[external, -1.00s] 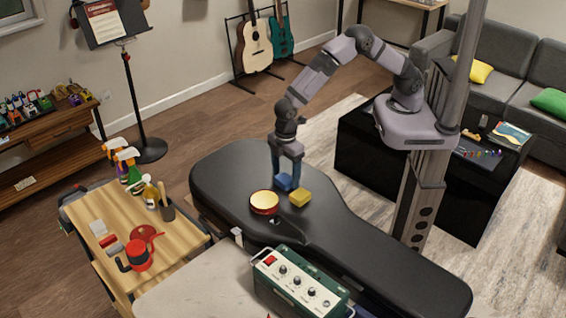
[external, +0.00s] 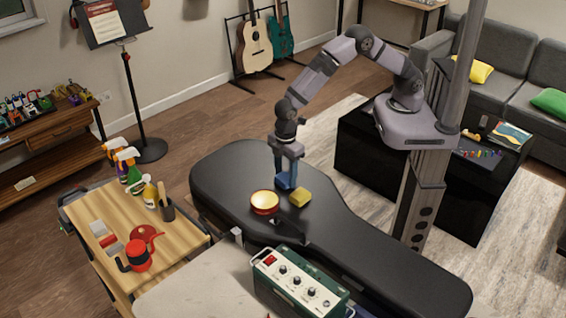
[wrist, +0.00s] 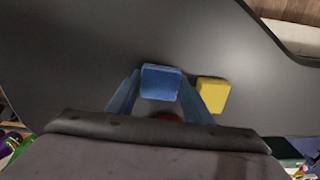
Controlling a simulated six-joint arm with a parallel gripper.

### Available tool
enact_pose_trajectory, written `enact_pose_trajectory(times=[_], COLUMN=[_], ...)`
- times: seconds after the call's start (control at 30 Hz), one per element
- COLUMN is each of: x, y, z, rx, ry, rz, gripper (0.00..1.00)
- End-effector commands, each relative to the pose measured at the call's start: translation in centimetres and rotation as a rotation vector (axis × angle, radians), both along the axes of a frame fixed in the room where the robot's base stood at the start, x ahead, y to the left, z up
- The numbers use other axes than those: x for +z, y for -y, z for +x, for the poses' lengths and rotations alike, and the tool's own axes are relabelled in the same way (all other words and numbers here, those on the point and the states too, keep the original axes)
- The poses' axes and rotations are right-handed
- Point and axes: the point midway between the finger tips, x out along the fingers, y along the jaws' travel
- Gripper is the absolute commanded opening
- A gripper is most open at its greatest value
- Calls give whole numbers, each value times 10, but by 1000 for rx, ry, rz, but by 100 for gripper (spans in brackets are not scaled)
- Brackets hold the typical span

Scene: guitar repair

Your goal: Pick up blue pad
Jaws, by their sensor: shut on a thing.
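The blue pad (wrist: 160,81) is between the fingertips of my gripper (wrist: 160,92) in the wrist view, with a finger on each side of it. In the external view my gripper (external: 287,176) points down over the black guitar case, shut on the blue pad, which is hard to tell from the blue fingers there. I cannot tell whether the pad still touches the case. A yellow pad (external: 301,197) lies just right of it; it also shows in the wrist view (wrist: 213,94).
The black guitar case (external: 390,270) lies under my gripper. A round red-rimmed tin (external: 264,201) sits on it, left of the pads. A green amplifier box (external: 298,287) stands in front. A wooden cart (external: 185,232) with bottles is at left.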

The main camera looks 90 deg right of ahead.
Motion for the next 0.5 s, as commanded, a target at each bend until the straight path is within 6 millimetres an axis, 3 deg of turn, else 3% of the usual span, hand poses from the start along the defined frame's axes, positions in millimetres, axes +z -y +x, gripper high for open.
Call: enact_pose_trajectory(times=[0.5], x=[74], y=[-1], z=[1], rx=[0], ry=[4], rz=[2], gripper=[25])
